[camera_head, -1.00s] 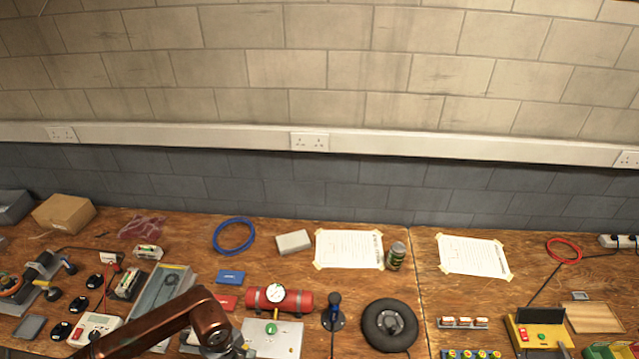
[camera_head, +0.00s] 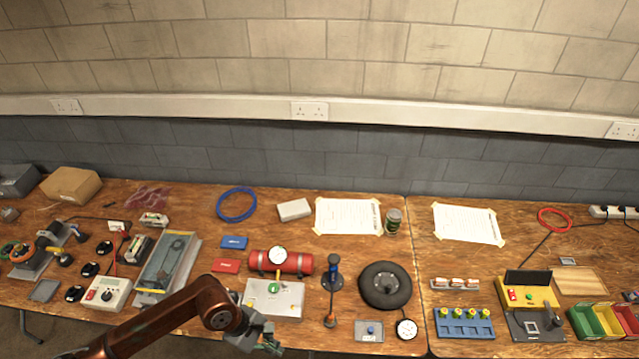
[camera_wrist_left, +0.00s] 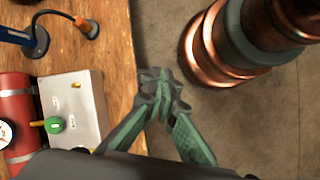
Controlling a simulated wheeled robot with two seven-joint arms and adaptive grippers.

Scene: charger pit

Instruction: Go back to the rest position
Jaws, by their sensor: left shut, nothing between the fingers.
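My left gripper (camera_head: 268,346) is at the bottom of the head view, at the front edge of the wooden bench, just below the metal plate with a green knob. In the left wrist view its green-grey fingers (camera_wrist_left: 158,88) meet at the tips with nothing between them. Behind the fingers the wrist view shows the bench edge and the bare floor. My copper-coloured left arm (camera_head: 160,325) reaches in from the lower left. My right gripper is in neither view.
The wooden bench (camera_head: 330,205) is crowded. A red cylinder with a gauge (camera_head: 282,262), the metal plate (camera_head: 275,298), a blue-handled tool (camera_head: 333,275) and a black round pad (camera_head: 385,286) lie near the gripper. Open floor (camera_wrist_left: 235,125) lies in front of the bench.

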